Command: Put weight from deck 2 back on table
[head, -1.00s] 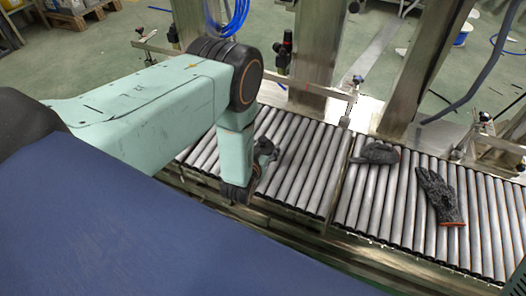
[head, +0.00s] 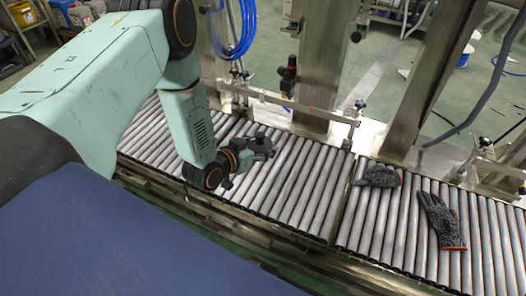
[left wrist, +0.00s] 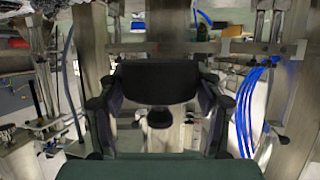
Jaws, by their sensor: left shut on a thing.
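My left gripper (head: 262,146) is over the roller conveyor (head: 300,190), in the middle of the head view. In the left wrist view, the fingers of this gripper (left wrist: 157,100) are closed on a dark, blocky thing, which I take to be the weight (left wrist: 157,83). In the head view the weight cannot be told apart from the dark gripper. The height of the gripper above the rollers is hard to tell. I cannot make out a table or a marked deck 2. My right gripper is not in view.
Two dark grey gloves, one crumpled (head: 380,174) and one flat with a red cuff (head: 440,222), lie on the rollers at the right. A metal side rail (head: 290,103) and steel posts (head: 326,60) stand behind the conveyor. Blue hoses (head: 232,30) hang at the top.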

